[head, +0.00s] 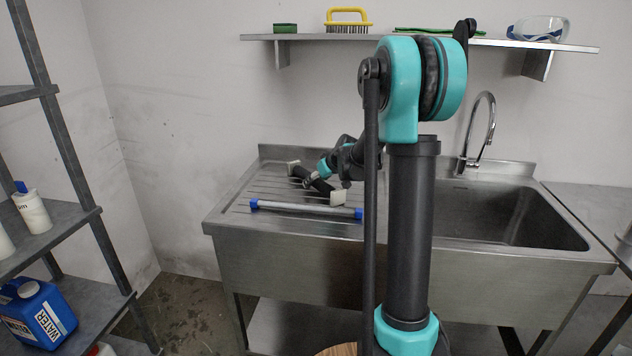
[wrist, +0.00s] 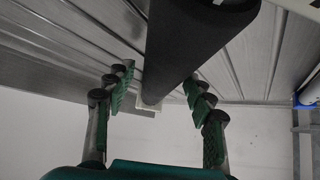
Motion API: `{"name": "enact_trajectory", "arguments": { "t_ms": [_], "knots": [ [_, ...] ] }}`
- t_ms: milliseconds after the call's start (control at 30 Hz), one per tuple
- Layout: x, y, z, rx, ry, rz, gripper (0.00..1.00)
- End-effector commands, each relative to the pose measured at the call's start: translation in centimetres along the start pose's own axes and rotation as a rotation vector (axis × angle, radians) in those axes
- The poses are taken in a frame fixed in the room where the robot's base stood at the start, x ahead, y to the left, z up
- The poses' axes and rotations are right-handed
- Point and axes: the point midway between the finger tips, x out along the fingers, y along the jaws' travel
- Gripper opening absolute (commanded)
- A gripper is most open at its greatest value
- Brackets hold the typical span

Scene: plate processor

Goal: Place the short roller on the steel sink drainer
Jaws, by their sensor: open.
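A short, thick black roller (head: 322,186) with cream ends lies diagonally over the ribbed steel sink drainer (head: 240,190) in the head view. It appears to rest on the drainer, but its contact is partly hidden. My gripper (head: 311,180) is at the roller's middle. In the wrist view, the black roller (wrist: 195,45) runs between the two green-padded fingers of my gripper (wrist: 158,92), which stand apart on either side of it. The gripper is open, with gaps visible beside the roller.
A longer silver roller (head: 300,207) with blue ends lies along the drainer's front. The sink basin (head: 510,215) and tap (head: 484,130) are at right. A wall shelf (head: 430,40) holds a brush and goggles. A rack (head: 75,150) with bottles stands left.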

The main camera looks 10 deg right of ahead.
Motion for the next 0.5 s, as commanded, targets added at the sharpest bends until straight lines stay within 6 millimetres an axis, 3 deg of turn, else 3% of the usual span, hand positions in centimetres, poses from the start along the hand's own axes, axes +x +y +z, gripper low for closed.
{"name": "enact_trajectory", "arguments": {
  "t_ms": [167, 500],
  "knots": [
    [-1.4, 0.0, -0.1, 0.000, 0.000, 0.001, 0.54],
    [-7.3, 0.0, 0.0, 0.002, 0.000, 0.001, 0.54]
  ]
}}
